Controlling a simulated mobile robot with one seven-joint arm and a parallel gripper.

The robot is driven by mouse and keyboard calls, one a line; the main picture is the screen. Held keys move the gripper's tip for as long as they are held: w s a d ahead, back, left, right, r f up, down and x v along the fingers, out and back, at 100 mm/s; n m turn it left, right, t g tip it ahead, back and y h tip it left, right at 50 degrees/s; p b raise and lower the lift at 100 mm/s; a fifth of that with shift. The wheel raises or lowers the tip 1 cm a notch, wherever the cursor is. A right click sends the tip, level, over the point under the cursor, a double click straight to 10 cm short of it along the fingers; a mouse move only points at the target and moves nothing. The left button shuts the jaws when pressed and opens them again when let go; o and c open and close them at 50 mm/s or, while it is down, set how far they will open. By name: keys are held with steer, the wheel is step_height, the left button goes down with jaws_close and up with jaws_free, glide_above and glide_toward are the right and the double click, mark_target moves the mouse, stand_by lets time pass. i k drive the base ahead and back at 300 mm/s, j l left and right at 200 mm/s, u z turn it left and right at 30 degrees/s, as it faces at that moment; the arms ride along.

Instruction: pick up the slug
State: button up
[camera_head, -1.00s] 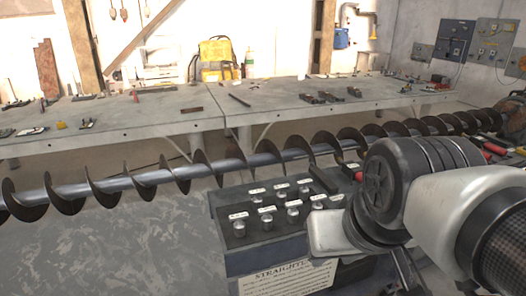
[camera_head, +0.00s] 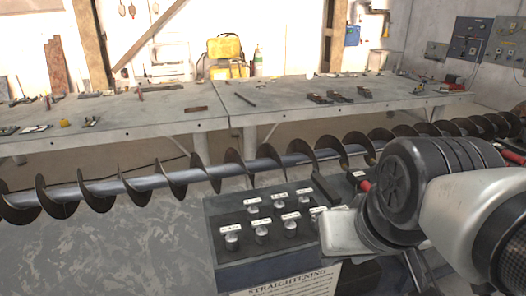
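I cannot tell which thing is the slug. Several small dark metal pieces (camera_head: 341,97) lie on the right half of the long grey workbench, and a short brown bar (camera_head: 196,109) lies near its front edge; none is clearly a slug. My arm comes in from the lower right, with its large black joint and pale links in front of the control box. The fingers of my gripper do not show clearly, so I cannot see what they are near or whether they hold anything.
The long auger (camera_head: 172,185) crosses the view between me and the workbench (camera_head: 250,122). A black control box (camera_head: 222,262) with several knobs stands close in front, partly behind my arm. A yellow case (camera_head: 228,58) stands against the back wall.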

mark_target(252, 210)
steer(key=i+j, duration=0.25)
steer(key=i, duration=0.15)
steer(key=i+j+u, duration=0.1)
steer(key=i+j, duration=0.2)
steer(key=i, duration=0.1)
